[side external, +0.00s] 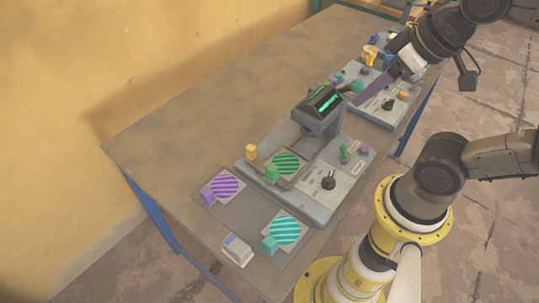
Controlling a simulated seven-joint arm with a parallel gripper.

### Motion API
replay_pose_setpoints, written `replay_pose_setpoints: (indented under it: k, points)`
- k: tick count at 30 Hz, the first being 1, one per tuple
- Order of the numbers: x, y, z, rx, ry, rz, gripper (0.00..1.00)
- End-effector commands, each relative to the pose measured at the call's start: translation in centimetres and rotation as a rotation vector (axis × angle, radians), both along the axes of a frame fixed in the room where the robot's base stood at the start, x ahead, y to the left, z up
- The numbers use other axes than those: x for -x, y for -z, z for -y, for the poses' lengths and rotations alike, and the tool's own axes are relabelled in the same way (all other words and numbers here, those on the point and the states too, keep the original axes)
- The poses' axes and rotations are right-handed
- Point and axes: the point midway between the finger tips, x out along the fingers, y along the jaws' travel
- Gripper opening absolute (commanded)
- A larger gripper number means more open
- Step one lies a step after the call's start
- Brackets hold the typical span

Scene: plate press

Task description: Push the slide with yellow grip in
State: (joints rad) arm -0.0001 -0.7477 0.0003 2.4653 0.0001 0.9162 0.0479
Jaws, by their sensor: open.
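A purple-striped plate (224,185), a cyan-striped plate (285,230) and a pale box (237,250) lie at the near end. A black knob (328,182) and a green lever (343,154) stand on the base. A second station (372,108) is behind. The table's left side is clear.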

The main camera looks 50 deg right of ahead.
Motion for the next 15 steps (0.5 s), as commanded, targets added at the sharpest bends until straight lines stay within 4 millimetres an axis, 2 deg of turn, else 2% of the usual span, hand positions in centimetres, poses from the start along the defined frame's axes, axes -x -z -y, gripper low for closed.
replay_pose_setpoints:
  k: [3, 7, 11, 15]
  points:
    - [-2.4, -2.0, -0.2, -0.020, 0.027, -0.013, 0.57]
    - [-5.8, -3.1, -0.8, -0.038, 0.039, -0.064, 0.57]
    - [-9.8, -3.2, -1.9, -0.048, 0.042, -0.132, 0.57]
    - [-14.2, -1.9, -3.5, -0.050, 0.035, -0.217, 0.57]
